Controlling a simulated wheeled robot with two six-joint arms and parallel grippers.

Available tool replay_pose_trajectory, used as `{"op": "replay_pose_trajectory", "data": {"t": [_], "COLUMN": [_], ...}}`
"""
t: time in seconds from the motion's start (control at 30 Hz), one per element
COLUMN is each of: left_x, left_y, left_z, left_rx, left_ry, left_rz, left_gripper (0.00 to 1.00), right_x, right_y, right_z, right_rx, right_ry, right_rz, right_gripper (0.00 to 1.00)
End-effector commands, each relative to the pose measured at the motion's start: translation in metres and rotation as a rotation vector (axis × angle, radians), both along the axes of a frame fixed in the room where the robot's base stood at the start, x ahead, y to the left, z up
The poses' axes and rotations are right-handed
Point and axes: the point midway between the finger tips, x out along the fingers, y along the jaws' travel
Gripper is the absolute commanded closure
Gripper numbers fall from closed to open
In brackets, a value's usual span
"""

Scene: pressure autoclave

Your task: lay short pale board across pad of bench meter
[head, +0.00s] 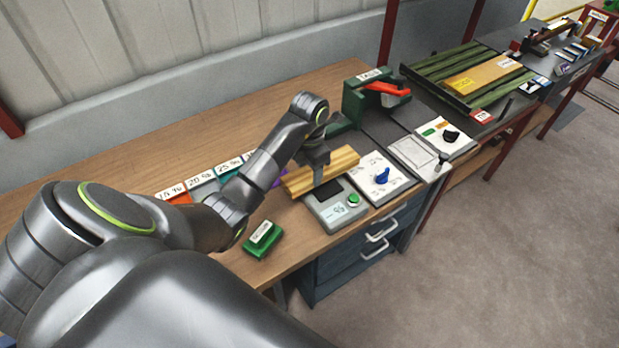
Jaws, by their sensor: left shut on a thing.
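The short pale board (340,161) shows over the back part of the bench meter, with its long side running left to right, slightly tilted in the picture. My left gripper (319,174) is shut on the board near its middle, coming down from above. The bench meter (323,215) is a grey box with a dark pad or screen (328,189) and a green button on its front. I cannot tell whether the board touches the meter or hangs just above it. My right gripper is not in view.
A panel with a blue knob (382,177) stands right of the meter. A green block (263,239) lies front left on the wooden bench (150,165). Labelled coloured blocks (228,170) stand behind my arm. A green press with a red handle (386,88) stands behind right.

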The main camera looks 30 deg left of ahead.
Motion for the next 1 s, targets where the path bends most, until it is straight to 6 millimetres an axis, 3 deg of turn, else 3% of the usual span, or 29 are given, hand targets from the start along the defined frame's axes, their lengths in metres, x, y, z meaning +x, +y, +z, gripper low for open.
{"op": "replay_pose_trajectory", "data": {"t": [0.2,0.57,0.6,0.73,0.77,1.0], "left_x": [-0.001,0.000,0.000,0.000,0.000,0.000], "left_y": [-0.001,0.000,0.000,0.000,0.000,0.000], "left_z": [-0.026,-0.032,-0.033,-0.032,-0.032,-0.032], "left_rx": [-0.001,0.000,0.000,0.000,0.000,0.000], "left_ry": [0.003,-0.001,0.000,0.001,0.001,0.001], "left_rz": [0.000,-0.001,-0.001,-0.001,-0.001,-0.001], "left_gripper": [0.75,0.75,0.45,0.28,0.24,0.24], "right_x": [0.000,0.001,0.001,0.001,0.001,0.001], "right_y": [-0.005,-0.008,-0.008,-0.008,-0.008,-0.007], "right_z": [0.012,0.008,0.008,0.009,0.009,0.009], "right_rx": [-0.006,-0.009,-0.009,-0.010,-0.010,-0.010], "right_ry": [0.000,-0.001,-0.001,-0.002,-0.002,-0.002], "right_rz": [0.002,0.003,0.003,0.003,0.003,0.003], "right_gripper": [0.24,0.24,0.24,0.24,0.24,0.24]}}
